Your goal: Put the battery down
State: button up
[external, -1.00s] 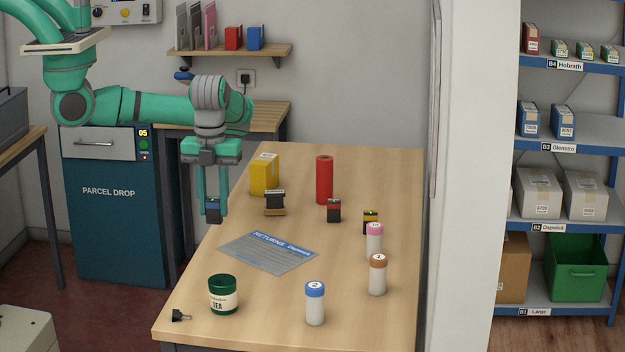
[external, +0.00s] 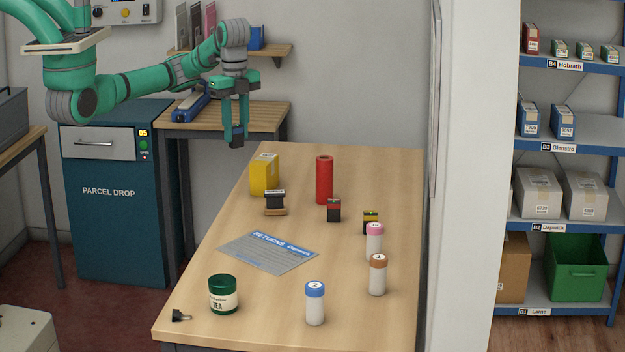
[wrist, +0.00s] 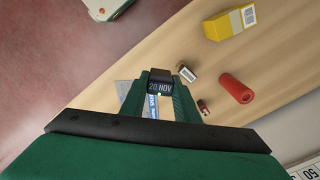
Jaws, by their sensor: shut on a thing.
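My gripper (external: 236,130) is shut on a small dark block, the battery (external: 237,141). It holds the battery in the air beyond the counter's far left end, above the level of the counter (external: 335,290). In the wrist view the battery (wrist: 160,87) sits between the two green fingers, with "20 NOV" readable on the dark thing there. Two similar black blocks stand on the counter, one red-topped (external: 334,212) and one yellow-topped (external: 370,216).
A yellow box (external: 263,176), a red cylinder (external: 324,181) and a stamp-like black thing (external: 275,204) stand at the counter's far end. A grey returns sheet (external: 268,256) lies mid-counter. A tea tin (external: 223,296) and capped bottles (external: 315,306) stand nearer. Front middle is clear.

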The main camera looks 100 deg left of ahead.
jog(key=s+a+r+n, duration=0.35)
jog(key=s+a, duration=0.45)
jog(key=a, duration=0.4)
send_over(264, 159)
jog(key=shift+n, duration=0.45)
jog(key=f, duration=0.9)
jog(key=shift+s+d+f, duration=0.15)
jog(key=shift+s+f, duration=0.1)
jog(key=shift+f, duration=0.15)
jog(key=shift+w+a+f, duration=0.1)
jog(key=shift+w+f, duration=0.05)
jog(key=shift+f, duration=0.8)
jog(key=shift+w+a+f, duration=0.1)
jog(key=shift+f, duration=0.85)
jog(key=o, duration=1.1)
jog(key=shift+f, duration=0.15)
